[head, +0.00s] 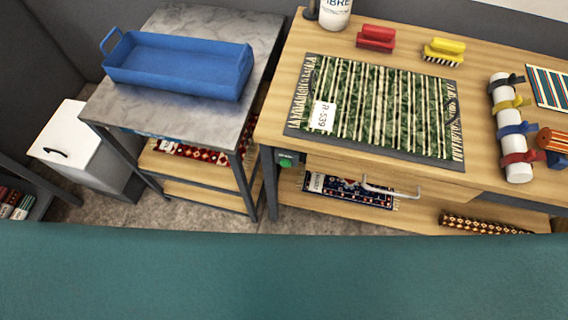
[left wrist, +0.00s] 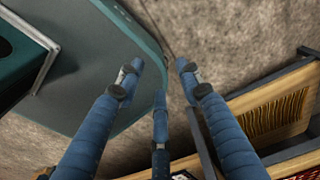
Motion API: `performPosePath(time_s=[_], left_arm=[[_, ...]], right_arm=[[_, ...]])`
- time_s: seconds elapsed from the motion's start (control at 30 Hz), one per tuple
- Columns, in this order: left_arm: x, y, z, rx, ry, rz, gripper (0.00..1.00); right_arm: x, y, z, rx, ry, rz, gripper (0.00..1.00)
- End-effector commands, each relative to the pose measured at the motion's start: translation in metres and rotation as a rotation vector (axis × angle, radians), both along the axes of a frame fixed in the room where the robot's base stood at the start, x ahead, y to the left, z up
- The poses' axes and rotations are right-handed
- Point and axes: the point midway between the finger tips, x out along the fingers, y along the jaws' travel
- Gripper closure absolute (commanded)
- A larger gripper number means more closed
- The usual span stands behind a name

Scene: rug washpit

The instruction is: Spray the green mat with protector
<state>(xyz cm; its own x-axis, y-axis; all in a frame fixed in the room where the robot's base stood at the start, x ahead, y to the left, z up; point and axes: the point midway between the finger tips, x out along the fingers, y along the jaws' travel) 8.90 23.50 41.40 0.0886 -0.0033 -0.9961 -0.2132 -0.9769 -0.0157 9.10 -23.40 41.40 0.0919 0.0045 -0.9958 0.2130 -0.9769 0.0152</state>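The green mat (head: 380,107), with cream stripes and a white tag reading R-539, lies flat on a dark grey sheet on the wooden bench (head: 280,110). A white bottle (head: 335,14) stands behind it at the top edge of the head view. Its label shows "IBRE" and its top is cut off. My left gripper (left wrist: 160,68) shows only in the left wrist view. Its blue fingers are spread apart with nothing between them, over the floor and away from the mat. My right gripper is in neither view.
A red brush (head: 376,38) and a yellow brush (head: 443,51) lie behind the mat. A white roll with coloured straps (head: 511,130) lies right of it. A blue tray (head: 180,65) sits on the grey-topped table (head: 120,105) at left. A drawer handle (head: 390,190) juts from the bench front.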

Motion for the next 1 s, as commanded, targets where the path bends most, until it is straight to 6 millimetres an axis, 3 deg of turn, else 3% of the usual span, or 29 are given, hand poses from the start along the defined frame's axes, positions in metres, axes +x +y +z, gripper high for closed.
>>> performPosePath(time_s=[0.03, 0.13, 0.17, 1.0], left_arm=[[0.0006, -0.0002, 0.0001, 0.000, -0.001, 0.000, 0.78], [0.0011, -0.0002, 0.0001, 0.000, -0.002, 0.000, 0.98], [0.0013, -0.0003, 0.0001, 0.000, -0.002, 0.000, 1.00], [0.0030, -0.0004, 0.0003, -0.001, -0.004, 0.001, 1.00]], right_arm=[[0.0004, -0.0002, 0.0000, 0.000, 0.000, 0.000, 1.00], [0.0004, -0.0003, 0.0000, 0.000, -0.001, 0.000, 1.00], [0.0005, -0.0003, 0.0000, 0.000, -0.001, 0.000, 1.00], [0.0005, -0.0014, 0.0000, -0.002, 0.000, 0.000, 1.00]])
